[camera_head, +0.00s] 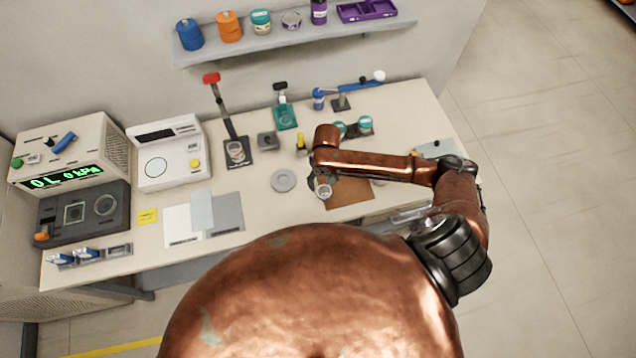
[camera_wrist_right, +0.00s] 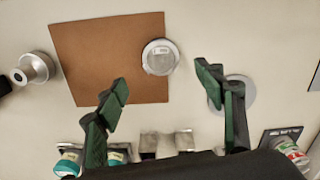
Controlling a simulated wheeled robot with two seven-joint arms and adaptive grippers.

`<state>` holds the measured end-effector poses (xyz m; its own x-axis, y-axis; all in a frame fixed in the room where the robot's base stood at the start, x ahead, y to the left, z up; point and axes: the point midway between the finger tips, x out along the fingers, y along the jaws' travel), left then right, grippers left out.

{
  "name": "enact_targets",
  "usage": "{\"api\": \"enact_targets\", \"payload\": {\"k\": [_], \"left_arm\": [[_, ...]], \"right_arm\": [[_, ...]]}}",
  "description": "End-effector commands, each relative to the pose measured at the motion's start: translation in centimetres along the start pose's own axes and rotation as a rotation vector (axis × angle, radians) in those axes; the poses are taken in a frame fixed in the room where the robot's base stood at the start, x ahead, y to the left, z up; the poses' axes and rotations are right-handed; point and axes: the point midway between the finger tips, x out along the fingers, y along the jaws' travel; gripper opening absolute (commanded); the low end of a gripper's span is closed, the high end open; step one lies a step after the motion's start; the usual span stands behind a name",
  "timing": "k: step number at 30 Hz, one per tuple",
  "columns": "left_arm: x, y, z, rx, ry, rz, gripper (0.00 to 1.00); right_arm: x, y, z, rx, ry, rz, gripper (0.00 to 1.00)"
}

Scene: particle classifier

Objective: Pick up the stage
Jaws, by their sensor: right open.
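A small round metal piece with a pale label, which looks like the stage (camera_head: 324,190), sits at the corner of the brown mat. It also shows in the right wrist view (camera_wrist_right: 160,57), overlapping the mat's edge. My right gripper (camera_wrist_right: 163,90) is open and empty. Its green fingers are spread wide, with the round piece beyond the gap between their tips. In the head view my right gripper (camera_head: 317,181) is small and partly hidden by my copper arm. My left gripper is not in view.
The brown mat (camera_wrist_right: 98,60) lies flat on the bench. A flat grey disc (camera_head: 283,181) lies left of the round piece, partly behind a finger in the wrist view. Metal blocks (camera_wrist_right: 166,143) and teal-lidded jars (camera_wrist_right: 68,161) stand near the gripper's base. A metal knob-shaped item (camera_wrist_right: 34,68) lies left.

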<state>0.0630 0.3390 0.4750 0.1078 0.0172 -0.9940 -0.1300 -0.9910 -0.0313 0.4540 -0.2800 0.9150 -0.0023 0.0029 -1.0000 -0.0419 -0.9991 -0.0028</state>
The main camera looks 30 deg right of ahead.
Motion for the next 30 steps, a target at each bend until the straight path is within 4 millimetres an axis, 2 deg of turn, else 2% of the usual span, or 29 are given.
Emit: {"api": "enact_targets", "payload": {"k": [5, 13, 20, 27, 30], "left_arm": [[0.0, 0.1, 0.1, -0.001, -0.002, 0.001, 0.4], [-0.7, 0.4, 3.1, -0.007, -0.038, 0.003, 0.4], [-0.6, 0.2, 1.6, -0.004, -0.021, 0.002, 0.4], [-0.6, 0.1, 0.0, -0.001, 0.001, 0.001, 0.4], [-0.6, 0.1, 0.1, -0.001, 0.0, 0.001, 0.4]], "right_arm": [[1.8, -0.1, -0.1, 0.001, -0.008, 0.004, 0.63], [5.0, -0.5, 0.1, -0.005, -0.007, 0.004, 0.63], [7.5, -0.3, 0.2, -0.003, -0.005, 0.004, 0.63], [7.7, -0.3, 0.2, -0.003, -0.004, 0.004, 0.63], [7.7, -0.3, 0.2, -0.003, -0.004, 0.004, 0.56]]}}
